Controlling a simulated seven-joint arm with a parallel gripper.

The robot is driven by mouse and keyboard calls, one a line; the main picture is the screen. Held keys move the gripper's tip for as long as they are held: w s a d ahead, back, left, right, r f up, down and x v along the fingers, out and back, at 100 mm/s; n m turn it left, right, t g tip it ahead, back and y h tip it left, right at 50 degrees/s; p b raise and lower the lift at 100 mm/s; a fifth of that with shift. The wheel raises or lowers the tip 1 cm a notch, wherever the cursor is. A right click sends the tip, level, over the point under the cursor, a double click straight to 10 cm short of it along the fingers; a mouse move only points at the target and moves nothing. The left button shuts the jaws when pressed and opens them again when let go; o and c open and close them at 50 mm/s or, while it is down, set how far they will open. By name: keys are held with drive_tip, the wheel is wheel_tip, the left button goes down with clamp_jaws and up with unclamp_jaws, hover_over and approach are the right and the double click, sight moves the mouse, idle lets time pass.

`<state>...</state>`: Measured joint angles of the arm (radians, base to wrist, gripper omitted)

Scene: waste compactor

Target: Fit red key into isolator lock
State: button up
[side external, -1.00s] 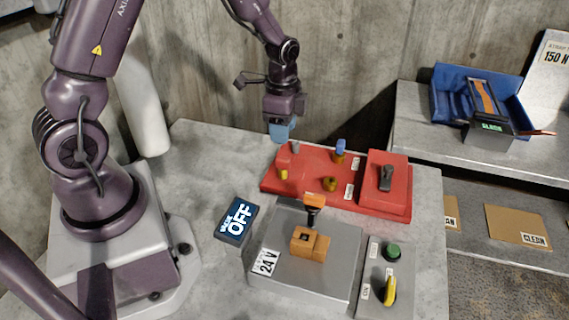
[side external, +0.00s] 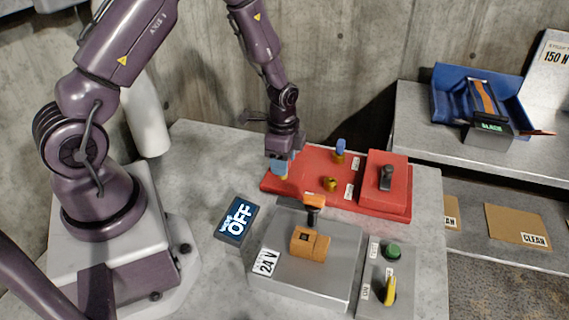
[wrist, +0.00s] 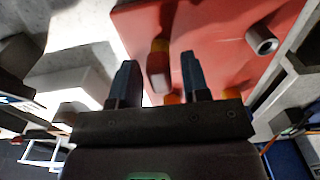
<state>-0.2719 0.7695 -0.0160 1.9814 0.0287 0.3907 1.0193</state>
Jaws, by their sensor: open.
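A red piece with an orange-yellow end, which looks like the red key (wrist: 158,66), shows between my fingers in the wrist view, over the red panel (side external: 312,160). My gripper (side external: 281,170), with blue fingers, is open and low over the panel's left end; it also shows in the wrist view (wrist: 158,82). The fingers are on either side of the red piece; I cannot tell whether they touch it. In the side view the gripper hides most of that spot. A short brass lock cylinder (side external: 330,184) stands on the panel; I cannot tell for sure that it is the isolator lock.
A blue key (side external: 340,146) stands in a brass holder behind. A black switch (side external: 386,178) sits on the panel's raised right block. In front is a grey box with an orange block (side external: 310,243) and orange-topped lever (side external: 314,203). A display (side external: 237,219) reads OFF.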

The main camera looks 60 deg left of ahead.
clamp_jaws()
drive_tip(key=shift+r, duration=2.55)
drive_tip(key=w+d+r, duration=0.3)
drive_tip(key=w+d, duration=0.5)
drive_tip(key=shift+r, duration=0.3)
